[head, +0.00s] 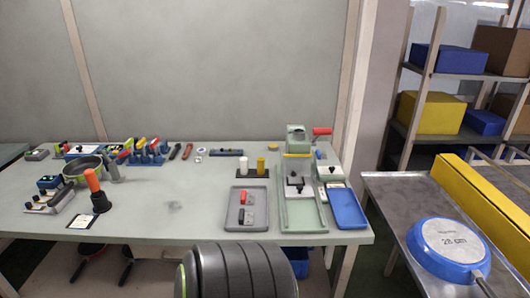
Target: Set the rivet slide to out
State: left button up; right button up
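A pale green riveting fixture (292,219) stands at the right part of the workbench. Its head block (298,138) with a red-ended lever (322,131) is at the back. A yellow bar (297,155) crosses below the head. A grey block with a small dark knob (298,188), which looks like the slide, sits midway along the fixture's bed. It is too small to tell its exact setting. Neither of my grippers shows in this view.
On the workbench (170,225), a grey tray (233,210) with small parts lies left of the fixture and a blue tray (348,208) right. A blue pan (448,248) lies on a metal table at right. A dark ribbed part, possibly mine, covers the bottom centre.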

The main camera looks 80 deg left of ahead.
aim_at(300, 187)
jog(key=u, duration=2.2)
